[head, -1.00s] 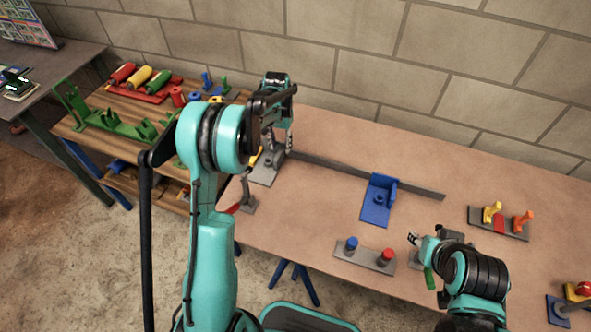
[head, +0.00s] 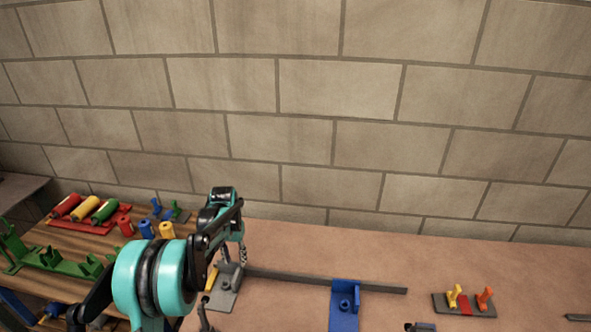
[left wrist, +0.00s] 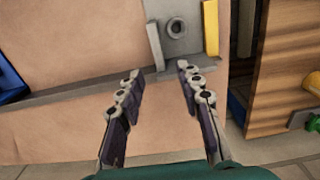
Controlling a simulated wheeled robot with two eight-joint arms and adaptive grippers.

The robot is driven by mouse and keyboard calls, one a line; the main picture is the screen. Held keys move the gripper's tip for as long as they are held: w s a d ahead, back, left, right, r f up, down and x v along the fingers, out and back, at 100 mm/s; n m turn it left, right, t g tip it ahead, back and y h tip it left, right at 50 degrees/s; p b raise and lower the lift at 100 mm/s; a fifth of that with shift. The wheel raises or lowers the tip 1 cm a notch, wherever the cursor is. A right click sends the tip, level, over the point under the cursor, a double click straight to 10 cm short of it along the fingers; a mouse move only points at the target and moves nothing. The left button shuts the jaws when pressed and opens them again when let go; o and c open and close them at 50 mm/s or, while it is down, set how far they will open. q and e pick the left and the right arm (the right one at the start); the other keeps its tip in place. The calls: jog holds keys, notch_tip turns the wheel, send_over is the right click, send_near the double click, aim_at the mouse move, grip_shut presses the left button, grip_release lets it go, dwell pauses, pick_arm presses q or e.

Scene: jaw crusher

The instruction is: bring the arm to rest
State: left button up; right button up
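My left arm comes in from the bottom left in the head view. Its gripper (head: 241,254) hangs over the left part of the brown table (head: 290,257), above a grey plate (head: 222,296) with a yellow handle (head: 211,279). In the left wrist view the two fingers of the left gripper (left wrist: 158,70) are spread apart with nothing between them. The grey plate (left wrist: 172,52) and yellow handle (left wrist: 211,28) lie just beyond the fingertips. My right gripper cannot be made out; a small dark piece at the bottom edge of the head view is unclear.
A long dark bar (head: 320,281) lies across the table, with a blue bracket (head: 344,310) by it. A plate with yellow and orange knobs (head: 465,304) sits at the right. A wooden shelf with red, yellow and green cylinders (head: 85,208) stands left. A block wall (head: 330,110) is behind.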

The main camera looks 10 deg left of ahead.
pick_arm(q)
jog(key=s+d+r+t, duration=0.2)
jog(key=s+d+r, duration=0.1)
jog(key=s+r, duration=0.4)
jog(key=s+d+r+t, duration=0.1)
jog(key=s+d+r, duration=0.2)
jog(key=s+r, duration=0.35)
jog(key=s+d+t, duration=0.4)
jog(key=s, duration=1)
jog(key=shift+s+f, duration=0.35)
jog(key=shift+s, duration=0.05)
